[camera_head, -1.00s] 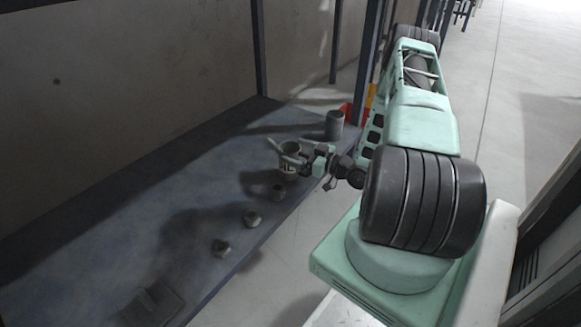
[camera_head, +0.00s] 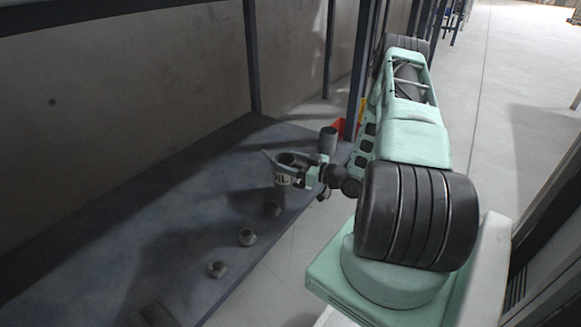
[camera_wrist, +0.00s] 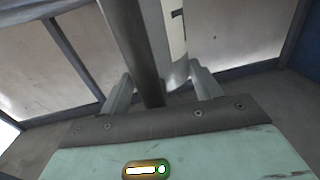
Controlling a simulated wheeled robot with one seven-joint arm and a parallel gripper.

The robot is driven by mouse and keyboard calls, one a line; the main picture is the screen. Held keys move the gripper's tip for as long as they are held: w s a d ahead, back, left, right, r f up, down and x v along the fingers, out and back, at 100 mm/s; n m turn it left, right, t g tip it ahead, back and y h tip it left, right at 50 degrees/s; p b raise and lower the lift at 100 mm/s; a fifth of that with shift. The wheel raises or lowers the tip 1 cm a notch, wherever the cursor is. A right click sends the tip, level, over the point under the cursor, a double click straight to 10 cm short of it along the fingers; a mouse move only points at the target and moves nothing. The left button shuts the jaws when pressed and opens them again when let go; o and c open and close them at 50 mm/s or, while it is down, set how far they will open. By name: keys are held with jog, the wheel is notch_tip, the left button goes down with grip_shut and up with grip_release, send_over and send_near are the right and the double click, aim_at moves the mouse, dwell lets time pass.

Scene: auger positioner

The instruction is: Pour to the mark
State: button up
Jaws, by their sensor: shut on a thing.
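A grey jug (camera_head: 284,179) with a pale label, dark letters and a pointed spout at the left is at my gripper (camera_head: 306,173) in the head view. It looks roughly upright above the dark bench. In the wrist view the jug's pale body (camera_wrist: 172,30) and a dark grey bar, perhaps its handle (camera_wrist: 130,40), rise between the fingers of my gripper (camera_wrist: 162,88), which is shut on it. A plain dark grey cylinder (camera_head: 328,139) stands behind it, near the bench's right edge. No mark or liquid level can be made out.
The dark blue-grey bench (camera_head: 120,225) is mostly bare at left. A dark flat piece (camera_head: 155,312) lies nearest. Posts (camera_head: 252,60) and a wall stand behind. A red item (camera_head: 340,125) is beyond the cylinder.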

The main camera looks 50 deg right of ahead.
notch_tip(320, 180, up, 8)
jog(key=p, duration=0.3)
jog(key=shift+f, duration=0.25)
jog(key=shift+r, duration=0.15)
